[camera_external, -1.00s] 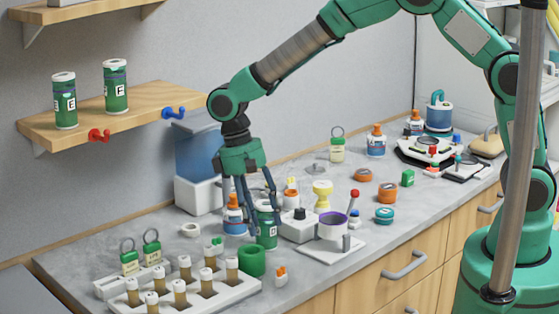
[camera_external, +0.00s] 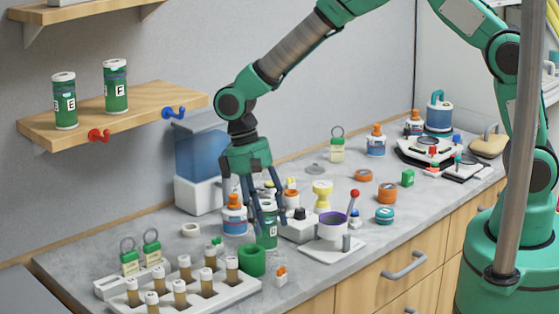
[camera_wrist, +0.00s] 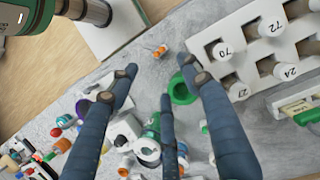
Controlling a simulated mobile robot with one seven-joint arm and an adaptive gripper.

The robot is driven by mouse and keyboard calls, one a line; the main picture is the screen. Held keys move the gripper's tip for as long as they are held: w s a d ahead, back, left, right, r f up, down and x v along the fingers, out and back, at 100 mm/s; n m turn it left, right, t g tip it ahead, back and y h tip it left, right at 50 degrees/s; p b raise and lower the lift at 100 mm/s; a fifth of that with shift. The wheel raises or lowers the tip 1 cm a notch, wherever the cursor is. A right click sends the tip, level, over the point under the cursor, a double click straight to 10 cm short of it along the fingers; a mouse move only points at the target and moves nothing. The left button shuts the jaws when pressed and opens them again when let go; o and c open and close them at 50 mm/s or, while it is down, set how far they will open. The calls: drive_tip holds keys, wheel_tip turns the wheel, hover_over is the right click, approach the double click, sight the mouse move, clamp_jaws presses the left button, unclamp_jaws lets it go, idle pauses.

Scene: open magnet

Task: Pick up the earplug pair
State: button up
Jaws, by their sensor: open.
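A small orange and white item that looks like the earplug pair (camera_external: 281,275) lies on the grey counter near its front edge, right of the white vial rack. In the wrist view the earplug pair (camera_wrist: 160,50) lies beyond the fingertips, on bare counter. My gripper (camera_external: 271,225) is open and points down over the counter, behind and above the earplug pair. In the external view its fingers overlap a green labelled can (camera_external: 267,236); I cannot tell whether they touch it. In the wrist view my gripper (camera_wrist: 163,85) has its fingers spread, with nothing held.
A white-based device with a bowl (camera_external: 333,243) stands to the right. A blue-labelled bottle (camera_external: 234,217) is left of the can.

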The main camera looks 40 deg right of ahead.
sight(280, 268)
drive_tip(key=shift+x, duration=4.3)
drive_tip(key=shift+x, duration=2.65)
drive_tip(key=shift+w, duration=0.15)
drive_tip(key=c, duration=1)
